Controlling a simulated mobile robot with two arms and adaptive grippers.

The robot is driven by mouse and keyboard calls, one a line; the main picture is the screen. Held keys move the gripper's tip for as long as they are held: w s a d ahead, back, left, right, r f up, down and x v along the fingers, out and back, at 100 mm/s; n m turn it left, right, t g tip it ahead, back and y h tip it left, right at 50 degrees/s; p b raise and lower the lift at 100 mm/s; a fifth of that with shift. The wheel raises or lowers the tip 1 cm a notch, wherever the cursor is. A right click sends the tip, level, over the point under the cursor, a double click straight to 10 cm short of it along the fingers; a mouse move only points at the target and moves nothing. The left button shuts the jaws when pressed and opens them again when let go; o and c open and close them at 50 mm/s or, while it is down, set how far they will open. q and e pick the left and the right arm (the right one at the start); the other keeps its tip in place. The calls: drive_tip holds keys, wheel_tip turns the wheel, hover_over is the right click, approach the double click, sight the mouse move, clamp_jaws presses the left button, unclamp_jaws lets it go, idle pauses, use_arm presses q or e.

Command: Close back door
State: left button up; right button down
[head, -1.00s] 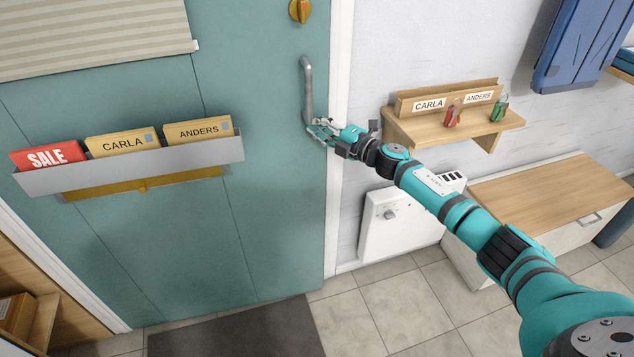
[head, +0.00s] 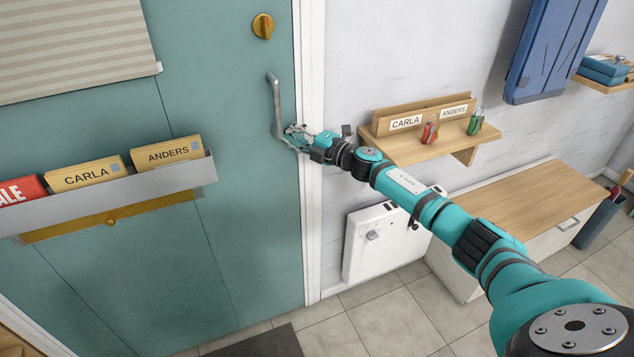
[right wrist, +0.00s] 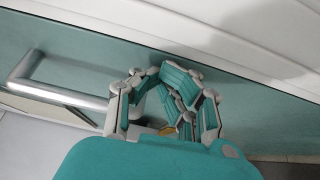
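The back door (head: 220,240) is a teal panel on the left of the head view. Its right edge lies against the white frame (head: 311,200), with no clear gap showing. A grey bar handle (head: 276,105) stands upright near that edge; it also shows in the right wrist view (right wrist: 62,93). My right gripper (head: 292,138) is at the handle's lower end, close to the door's face. In the right wrist view its fingers (right wrist: 165,105) are spread, with the handle's end beside the left finger. Whether they touch is unclear. My left gripper is not in view.
A brass lock knob (head: 263,26) sits above the handle. A letter holder (head: 120,200) with envelopes is on the door. Right of the frame are a wall shelf (head: 425,147), a white wall box (head: 375,245) and a wooden-topped cabinet (head: 520,205). A dark mat (head: 265,345) lies below.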

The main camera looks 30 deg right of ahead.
drive_tip(key=a+v, duration=0.1)
drive_tip(key=v, duration=0.9)
drive_tip(key=shift+s+f, duration=0.45)
drive_tip(key=shift+s, duration=0.05)
